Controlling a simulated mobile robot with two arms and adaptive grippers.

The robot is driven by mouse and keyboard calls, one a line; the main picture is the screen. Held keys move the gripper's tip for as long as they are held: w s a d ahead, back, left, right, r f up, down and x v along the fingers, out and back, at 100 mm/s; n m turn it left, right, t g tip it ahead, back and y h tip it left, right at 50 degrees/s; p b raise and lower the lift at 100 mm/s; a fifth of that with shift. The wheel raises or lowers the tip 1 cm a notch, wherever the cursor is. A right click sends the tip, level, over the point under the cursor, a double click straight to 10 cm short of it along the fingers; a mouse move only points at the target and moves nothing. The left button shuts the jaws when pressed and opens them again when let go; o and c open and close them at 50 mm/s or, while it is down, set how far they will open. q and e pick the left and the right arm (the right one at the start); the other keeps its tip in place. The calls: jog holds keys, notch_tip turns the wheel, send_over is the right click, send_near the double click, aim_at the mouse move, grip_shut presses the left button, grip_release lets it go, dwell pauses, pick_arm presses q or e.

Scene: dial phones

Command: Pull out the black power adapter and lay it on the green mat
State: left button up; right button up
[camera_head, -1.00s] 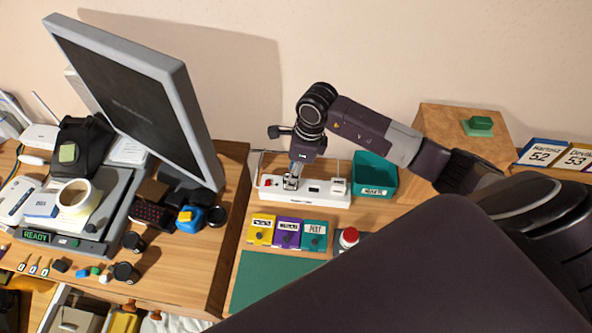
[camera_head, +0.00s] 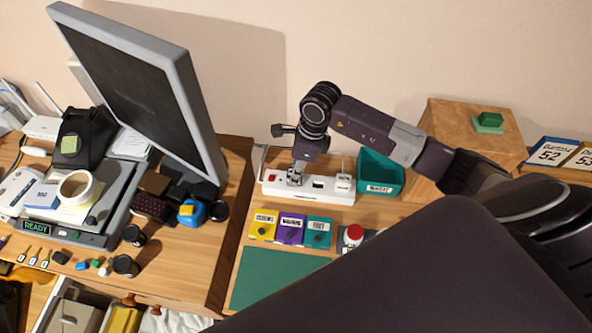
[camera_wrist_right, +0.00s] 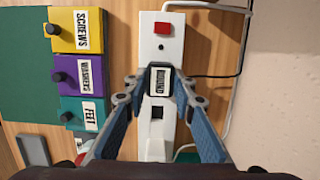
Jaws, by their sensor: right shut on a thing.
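The white power strip (camera_head: 282,188) lies along the back of the right-hand desk, with a red switch at its left end. My right gripper (camera_head: 295,180) points down at the strip. In the right wrist view, my right gripper (camera_wrist_right: 160,80) has its fingers closed on both sides of the black power adapter (camera_wrist_right: 160,92), which has a white label on top. The adapter stands over the strip and looks seated in it. The green mat (camera_head: 275,278) lies flat and bare at the desk's front; it also shows in the right wrist view (camera_wrist_right: 25,90). My left gripper is out of view.
Yellow, purple and teal labelled boxes (camera_head: 290,229) stand between strip and mat. A red button (camera_head: 353,235) is to their right. A teal bin (camera_head: 380,176) stands right of the strip. A white plug (camera_head: 343,183) sits in the strip's right end. Cables run behind.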

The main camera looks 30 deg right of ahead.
jog(key=shift+r, duration=0.25)
jog(key=shift+r+p, duration=0.65)
jog(key=shift+r, duration=0.2)
jog(key=shift+r, duration=0.1)
jog(key=shift+r+p, duration=1.1)
jog(key=shift+r, duration=0.85)
